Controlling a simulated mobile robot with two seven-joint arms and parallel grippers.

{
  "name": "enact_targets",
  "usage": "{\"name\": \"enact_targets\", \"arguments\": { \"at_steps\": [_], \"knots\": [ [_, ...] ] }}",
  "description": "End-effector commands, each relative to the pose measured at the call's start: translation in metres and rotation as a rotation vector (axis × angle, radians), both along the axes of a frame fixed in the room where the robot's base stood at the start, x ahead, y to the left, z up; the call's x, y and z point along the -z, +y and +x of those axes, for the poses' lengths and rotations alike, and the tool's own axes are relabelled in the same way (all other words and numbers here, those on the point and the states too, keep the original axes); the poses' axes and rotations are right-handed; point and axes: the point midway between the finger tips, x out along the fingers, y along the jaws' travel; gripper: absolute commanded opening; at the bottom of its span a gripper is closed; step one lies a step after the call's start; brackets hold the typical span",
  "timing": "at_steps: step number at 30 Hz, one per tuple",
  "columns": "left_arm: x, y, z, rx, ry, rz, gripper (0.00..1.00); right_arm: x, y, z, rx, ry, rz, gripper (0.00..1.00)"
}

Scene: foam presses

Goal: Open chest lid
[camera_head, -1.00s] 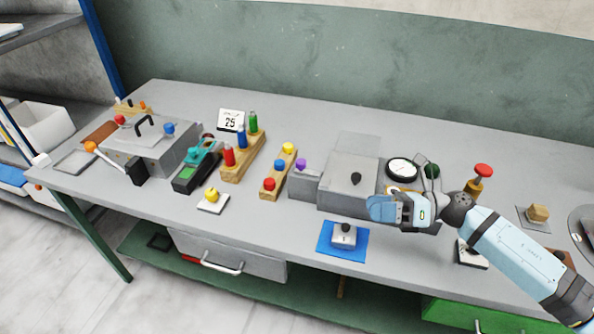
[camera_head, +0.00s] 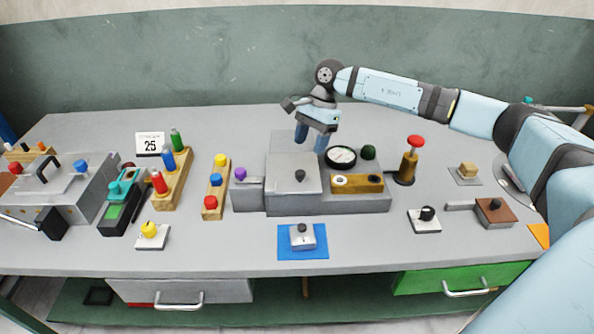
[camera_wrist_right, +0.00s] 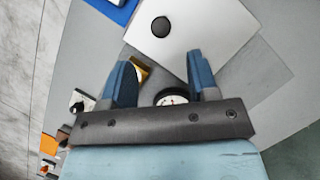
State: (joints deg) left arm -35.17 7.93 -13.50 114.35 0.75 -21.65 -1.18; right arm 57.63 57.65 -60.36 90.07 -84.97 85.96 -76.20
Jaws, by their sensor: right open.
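A grey box with a flat lid (camera_head: 280,172) and a black knob (camera_head: 300,175) on top stands mid-table; the lid looks closed. The lid (camera_wrist_right: 190,30) and knob (camera_wrist_right: 160,26) also show in the wrist view, beyond my fingertips. Another grey box (camera_head: 65,190) with a black handle (camera_head: 47,166) stands at the far left; its lid also looks closed. My right gripper (camera_head: 311,139) is open and empty, fingers pointing down near the back edge of the middle box, apart from the knob. Its open fingers (camera_wrist_right: 162,72) frame the wrist view. My left gripper is not in view.
A round gauge (camera_head: 341,157) and a brass block (camera_head: 357,183) sit right of the lid. A red-topped post (camera_head: 408,160) stands further right. A purple knob (camera_head: 240,174) is at the left. A blue mat (camera_head: 288,252) with a small block lies in front.

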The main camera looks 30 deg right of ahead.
Motion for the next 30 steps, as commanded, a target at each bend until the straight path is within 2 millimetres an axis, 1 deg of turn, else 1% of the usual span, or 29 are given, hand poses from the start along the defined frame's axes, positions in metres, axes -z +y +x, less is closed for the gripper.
{"name": "enact_targets", "arguments": {
  "at_steps": [1,6,12,18,26,27,29,30],
  "knots": [
    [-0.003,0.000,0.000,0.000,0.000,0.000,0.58,0.010,0.005,-0.002,-0.002,0.005,0.001,0.54],
    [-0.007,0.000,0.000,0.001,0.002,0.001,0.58,0.043,0.019,-0.005,-0.002,0.004,0.002,0.54],
    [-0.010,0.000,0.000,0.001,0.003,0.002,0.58,0.071,0.030,-0.007,0.000,0.003,0.002,0.54],
    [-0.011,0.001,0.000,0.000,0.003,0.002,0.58,0.082,0.034,-0.008,0.001,0.000,0.003,0.54],
    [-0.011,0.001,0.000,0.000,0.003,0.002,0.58,0.083,0.034,-0.008,0.000,0.001,0.003,0.54],
    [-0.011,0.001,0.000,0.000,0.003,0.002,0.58,0.083,0.034,-0.008,0.000,0.001,0.003,0.45],
    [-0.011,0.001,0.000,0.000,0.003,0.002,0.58,0.083,0.034,-0.008,0.000,0.001,0.003,0.31],
    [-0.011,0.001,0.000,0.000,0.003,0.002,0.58,0.083,0.034,-0.008,0.000,0.001,0.003,0.22]
  ]
}}
